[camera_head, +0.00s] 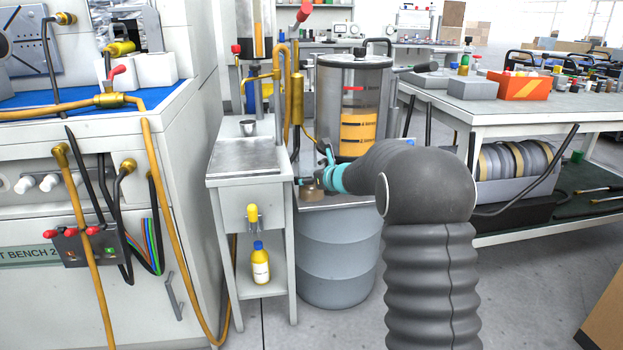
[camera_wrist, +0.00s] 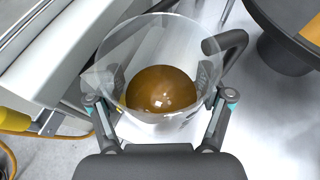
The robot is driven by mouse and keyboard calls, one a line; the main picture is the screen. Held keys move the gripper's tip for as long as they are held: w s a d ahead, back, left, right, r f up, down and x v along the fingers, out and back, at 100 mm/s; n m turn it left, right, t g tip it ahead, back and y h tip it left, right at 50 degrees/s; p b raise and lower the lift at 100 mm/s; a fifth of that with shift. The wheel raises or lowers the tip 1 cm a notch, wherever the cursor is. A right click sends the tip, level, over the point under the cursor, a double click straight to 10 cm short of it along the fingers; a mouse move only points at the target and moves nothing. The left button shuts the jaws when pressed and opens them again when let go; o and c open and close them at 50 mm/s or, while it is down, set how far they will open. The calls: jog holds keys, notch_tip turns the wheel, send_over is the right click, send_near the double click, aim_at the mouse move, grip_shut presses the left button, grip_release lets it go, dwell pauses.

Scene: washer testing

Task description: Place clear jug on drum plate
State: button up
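The clear jug (camera_wrist: 158,65), with a dark handle and brown liquid in it, sits between the two fingers of my gripper (camera_wrist: 157,92) in the wrist view. The pads press on both its sides, so my gripper is shut on it. In the head view the jug (camera_head: 311,193) shows as a small brown shape beside my gripper (camera_head: 325,178), partly hidden by it. The metal drum plate (camera_head: 347,201) lies on the blue-grey drum (camera_head: 340,256). The jug is over or at the plate's left front part; I cannot tell if it touches.
A small white cart (camera_head: 245,190) with a metal top stands close on the left. A large cylindrical tank (camera_head: 353,100) with orange liquid stands behind the jug. A hose-covered test bench (camera_head: 75,160) is farther left, and a workbench (camera_head: 540,112) is on the right.

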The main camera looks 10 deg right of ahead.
jog(key=shift+o, duration=1.3)
jog(key=shift+r, duration=0.25)
jog(key=s+d+r+m+t+h, duration=0.1)
jog(key=s+d+r+m+h, duration=0.15)
jog(key=s+r+m, duration=0.5)
jog(key=s+d+r+m+h, duration=0.2)
jog(key=s+d+r+m, duration=0.2)
jog(key=s, duration=0.6)
jog(key=s+d+m+g+h, duration=0.2)
jog(key=s+m+h, duration=0.2)
jog(key=s+m, duration=0.75)
jog(key=s+a+f+m+g+y, duration=0.1)
jog(key=s+a+f+m+g, duration=0.1)
jog(key=s+m, duration=0.3)
jog(key=s+a+f+m+g+y, duration=0.1)
jog(key=s+f+m, duration=0.4)
jog(key=s, duration=0.6)
jog(key=s+a+f+m+g+y, duration=0.1)
jog(key=s+a+f+m+g, duration=0.2)
jog(key=s+a+m, duration=0.2)
jog(key=s+m, duration=0.2)
jog(key=s, duration=0.1)
jog(key=shift+a+f, duration=0.3)
jog(key=shift+f, duration=0.05)
